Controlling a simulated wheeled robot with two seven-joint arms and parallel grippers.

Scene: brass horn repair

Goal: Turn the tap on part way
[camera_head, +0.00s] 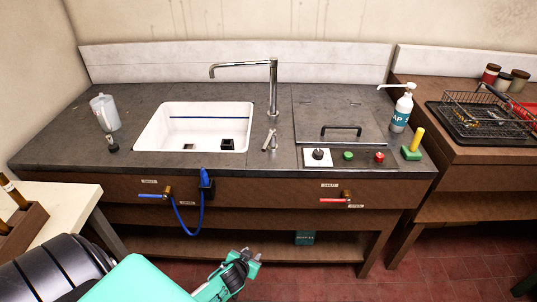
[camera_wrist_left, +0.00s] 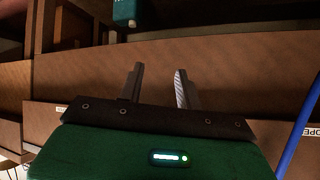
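A small metal lever (camera_head: 269,142) sits on the counter right of the sink. On the counter front are a valve with a blue handle (camera_head: 152,196) and a valve with a red handle (camera_head: 334,201). My left gripper (camera_head: 250,260) is low in front of the counter, apart from all of these. In the left wrist view its two fingers (camera_wrist_left: 159,86) stand apart with nothing between them. My right gripper is not in view.
A blue hose (camera_head: 187,232) hangs below the sink. A grey jug (camera_head: 104,112), a soap bottle (camera_head: 402,110), a lidded panel (camera_head: 330,112) and a control strip with buttons (camera_head: 364,159) are on the counter. A teal box (camera_head: 304,238) is on the lower shelf. A pale table (camera_head: 75,200) is at left.

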